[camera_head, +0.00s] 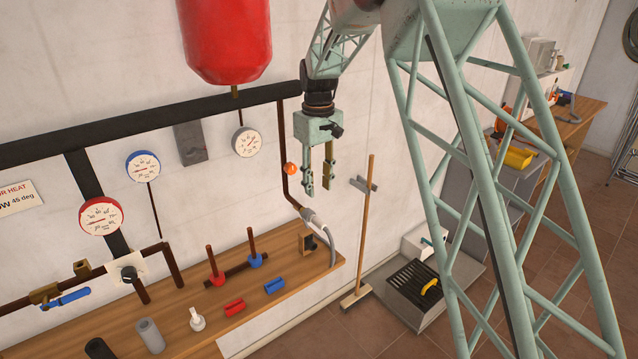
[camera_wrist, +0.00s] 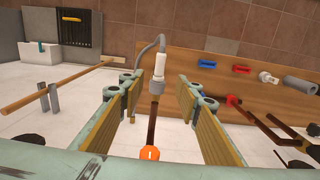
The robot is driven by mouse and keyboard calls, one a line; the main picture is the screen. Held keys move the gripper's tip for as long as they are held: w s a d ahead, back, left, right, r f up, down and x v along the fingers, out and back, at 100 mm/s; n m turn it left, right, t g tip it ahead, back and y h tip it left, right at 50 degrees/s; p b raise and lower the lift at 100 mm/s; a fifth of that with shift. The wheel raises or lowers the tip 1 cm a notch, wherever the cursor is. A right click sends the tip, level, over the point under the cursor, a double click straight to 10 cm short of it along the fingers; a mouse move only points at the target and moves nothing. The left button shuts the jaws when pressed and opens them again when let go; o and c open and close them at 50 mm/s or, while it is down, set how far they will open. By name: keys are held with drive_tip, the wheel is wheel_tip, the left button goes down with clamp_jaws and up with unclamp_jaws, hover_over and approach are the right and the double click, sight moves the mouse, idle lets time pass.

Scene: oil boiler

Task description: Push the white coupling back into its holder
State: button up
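The white coupling (camera_head: 309,215) sits at the lower end of a dark brown pipe on the wall, with a grey hose running from it down to the worktop. In the wrist view the white coupling (camera_wrist: 160,66) is upright, beyond a grey collar (camera_wrist: 157,87) on the pipe end. I cannot tell whether it is fully seated in that collar, which seems to be its holder. My gripper (camera_head: 318,186) points down above and beside the coupling. Its two fingers are apart and empty. In the wrist view the coupling and collar show between my fingertips (camera_wrist: 157,84).
An orange knob (camera_head: 290,168) is on the brown pipe, close to my gripper. A brown block (camera_head: 307,243) stands at the worktop's (camera_head: 290,278) right end. A broom (camera_head: 367,215) leans against the wall to the right. Red and blue parts lie on the worktop.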

sight(318, 220)
drive_tip(key=shift+f, duration=0.25)
idle(0.3)
drive_tip(key=shift+f, duration=6.7)
drive_tip(key=shift+c, duration=0.9)
drive_tip(key=c, duration=0.8)
